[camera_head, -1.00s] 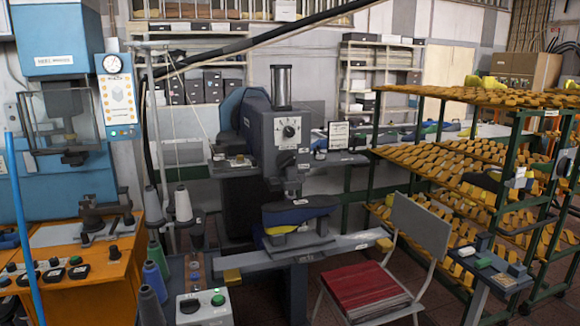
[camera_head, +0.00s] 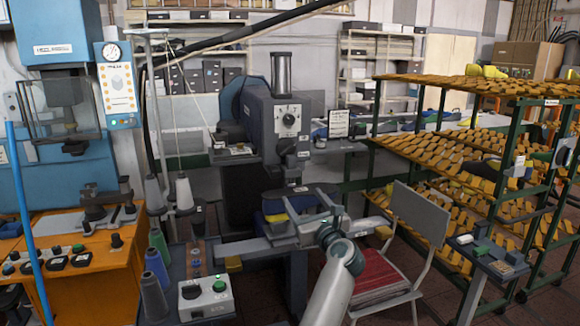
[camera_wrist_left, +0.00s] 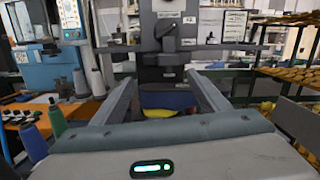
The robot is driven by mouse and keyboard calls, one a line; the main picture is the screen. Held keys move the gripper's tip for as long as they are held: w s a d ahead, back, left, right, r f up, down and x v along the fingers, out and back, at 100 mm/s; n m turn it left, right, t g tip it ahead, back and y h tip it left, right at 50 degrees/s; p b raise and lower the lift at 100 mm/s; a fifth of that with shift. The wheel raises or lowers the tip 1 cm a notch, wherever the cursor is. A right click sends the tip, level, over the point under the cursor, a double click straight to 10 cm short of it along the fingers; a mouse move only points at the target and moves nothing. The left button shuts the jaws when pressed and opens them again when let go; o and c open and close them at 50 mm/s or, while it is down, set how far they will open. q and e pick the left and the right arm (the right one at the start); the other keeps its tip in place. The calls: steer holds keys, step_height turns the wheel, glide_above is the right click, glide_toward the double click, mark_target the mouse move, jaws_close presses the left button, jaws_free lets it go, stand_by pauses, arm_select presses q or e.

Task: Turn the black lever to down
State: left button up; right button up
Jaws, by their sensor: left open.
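A large dark grey press machine (camera_head: 262,118) stands in the middle of the head view. My right gripper is not in view.
A blue and yellow pad (camera_head: 274,208) on the machine is partly hidden behind my left gripper. A chair with a red seat (camera_head: 365,282) and green racks of shoe lasts (camera_head: 465,170) stand at right. Thread cones and a button box (camera_head: 205,298) are at lower left.

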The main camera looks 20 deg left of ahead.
arm_select(q)
step_height(320, 180, up, 9)
steer(key=d+n+h, duration=0.1)
steer(key=n, duration=0.4)
steer(key=shift+d+r+g, duration=0.15)
steer(key=shift+d+g, duration=0.1)
steer(key=shift+g, duration=0.15)
steer(key=shift+a+r, duration=0.1)
